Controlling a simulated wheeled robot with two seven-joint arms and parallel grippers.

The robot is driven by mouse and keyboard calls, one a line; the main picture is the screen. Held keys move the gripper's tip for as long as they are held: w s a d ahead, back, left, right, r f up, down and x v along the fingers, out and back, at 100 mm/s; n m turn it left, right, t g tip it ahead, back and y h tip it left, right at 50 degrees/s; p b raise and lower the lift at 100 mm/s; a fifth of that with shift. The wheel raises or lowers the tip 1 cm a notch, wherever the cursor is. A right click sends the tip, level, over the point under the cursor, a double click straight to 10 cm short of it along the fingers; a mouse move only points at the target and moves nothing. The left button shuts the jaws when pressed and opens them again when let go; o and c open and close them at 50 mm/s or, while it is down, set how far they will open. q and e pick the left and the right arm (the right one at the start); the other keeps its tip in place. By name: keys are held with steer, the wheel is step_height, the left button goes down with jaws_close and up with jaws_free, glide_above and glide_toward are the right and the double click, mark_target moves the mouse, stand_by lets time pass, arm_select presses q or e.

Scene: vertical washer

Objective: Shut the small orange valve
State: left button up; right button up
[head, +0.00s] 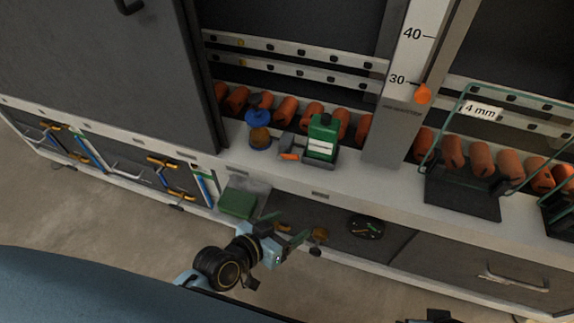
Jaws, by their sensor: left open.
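My left gripper (297,243) is open, in front of the low, open shelf under the ledge. A small orange-brown round part (320,234), which may be the small orange valve, shows just beyond its fingertips. I cannot tell whether the fingers touch it or are around it. Its fine shape and handle position are too small to read. Another small orange-brown part (271,215) shows behind the gripper, partly hidden.
A green block (238,202) and a dark round dish (366,227) are on the low shelf. An orange knob (422,94) is on the marked post. The floor in front is clear.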

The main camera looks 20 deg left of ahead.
arm_select(q)
steer(key=w+a+r+n+t+y, duration=0.1)
steer(key=w+r+n+t, duration=0.1)
steer(key=w+n+t, duration=0.15)
steer(key=n+t+y+b, duration=0.1)
steer(key=n+t+y, duration=0.2)
steer(key=y, duration=0.2)
glide_toward(289, 157)
steer(key=shift+m, duration=0.25)
steer(key=w+b, duration=0.3)
steer(key=w, duration=0.3)
steer(key=shift+w+f, duration=0.1)
steer(key=shift+w, duration=0.3)
steer(key=shift+w+b, duration=0.3)
steer(key=shift+w, duration=0.8)
arm_select(e)
step_height(289, 157, up, 7)
steer(key=w+a+t+y, duration=0.1)
steer(key=w+a+t, duration=0.1)
steer(key=t, duration=0.1)
steer(key=shift+w+a+f, duration=0.2)
arm_select(q)
steer(key=shift+c, duration=0.3)
steer(key=shift+d, duration=0.1)
steer(key=c, duration=0.8)
